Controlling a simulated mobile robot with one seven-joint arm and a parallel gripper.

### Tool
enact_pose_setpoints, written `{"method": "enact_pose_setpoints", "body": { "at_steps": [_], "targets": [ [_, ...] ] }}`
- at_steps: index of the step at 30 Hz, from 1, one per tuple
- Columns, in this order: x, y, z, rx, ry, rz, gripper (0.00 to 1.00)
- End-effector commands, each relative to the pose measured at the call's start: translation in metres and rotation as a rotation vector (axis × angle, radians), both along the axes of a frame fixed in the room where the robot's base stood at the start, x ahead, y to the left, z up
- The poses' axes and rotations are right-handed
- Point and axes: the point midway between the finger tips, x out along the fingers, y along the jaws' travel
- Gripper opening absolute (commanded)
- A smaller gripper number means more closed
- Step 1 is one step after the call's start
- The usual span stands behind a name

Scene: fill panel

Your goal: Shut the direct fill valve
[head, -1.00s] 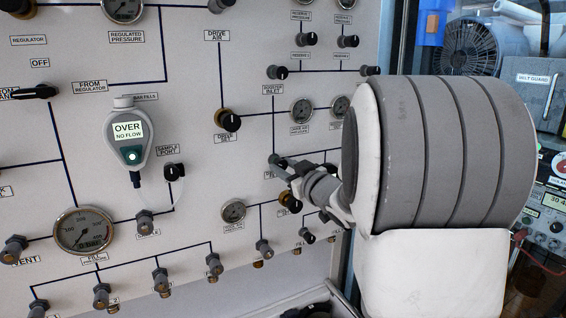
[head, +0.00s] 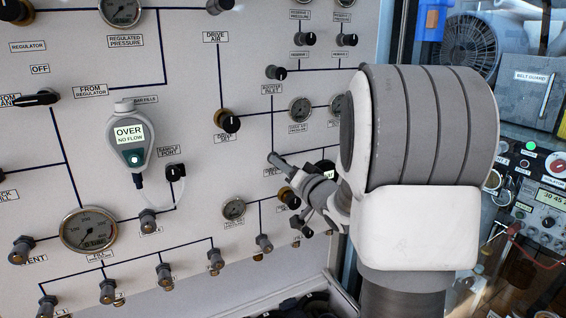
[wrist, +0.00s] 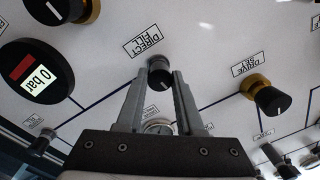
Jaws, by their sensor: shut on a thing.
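The direct fill valve (wrist: 160,74) is a small black knob on the white panel, below the upside-down DIRECT FILL label (wrist: 149,41) in the wrist view. My gripper (wrist: 161,80) has its two grey fingers on either side of this knob, closed on it. A short pale mark shows on the knob's face.
The gold-collared drive set knob (wrist: 268,96) is close to the right finger. A dark 0 bar display (wrist: 36,73) is at left in the wrist view. A handheld meter reading OVER NO FLOW (head: 131,135) hangs on the panel. Several valves line the panel's lower edge.

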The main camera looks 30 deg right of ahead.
Motion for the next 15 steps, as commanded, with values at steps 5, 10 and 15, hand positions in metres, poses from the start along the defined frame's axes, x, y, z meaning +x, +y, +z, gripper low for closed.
{"method": "enact_pose_setpoints", "body": {
  "at_steps": [5, 10, 15],
  "targets": [
    [0.0001, -0.0007, 0.0015, 0.086, 0.001, -0.001, 0.00],
    [0.0000, -0.0007, 0.0011, 0.135, 0.002, -0.001, 0.00],
    [-0.0001, -0.0008, 0.0008, 0.154, 0.002, -0.001, 0.00]
  ]
}}
